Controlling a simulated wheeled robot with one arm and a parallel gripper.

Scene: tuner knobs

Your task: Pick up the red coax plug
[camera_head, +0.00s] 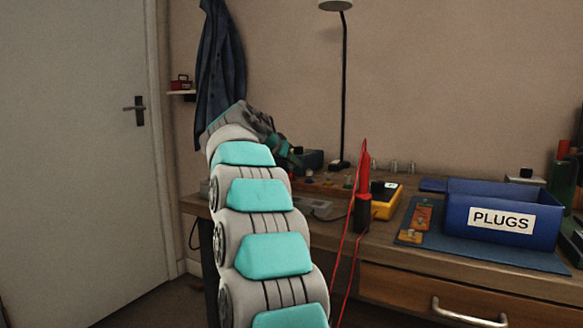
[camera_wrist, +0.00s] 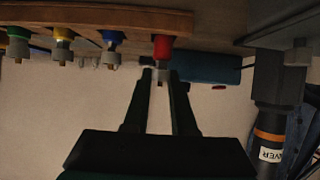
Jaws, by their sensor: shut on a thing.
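The red coax plug (camera_wrist: 162,47) shows in the wrist view, with its metal end between my fingertips. My gripper (camera_wrist: 163,75) is shut on it. The plug is at the wooden strip (camera_wrist: 120,20); I cannot tell whether it still touches it. Blue (camera_wrist: 111,42), yellow (camera_wrist: 63,38) and green (camera_wrist: 18,35) plugs stand in a row to its left, apart from my fingers. In the head view my gripper (camera_head: 290,157) is low over the bench's back left, and my arm partly hides that area.
A blue bin labelled PLUGS (camera_head: 462,213) stands on a blue mat (camera_head: 484,251) at the right. A yellow meter (camera_head: 385,203), a red probe with cables (camera_head: 363,185) and a black lamp (camera_head: 343,100) stand between. An orange-banded tool (camera_wrist: 270,135) is at the wrist view's right.

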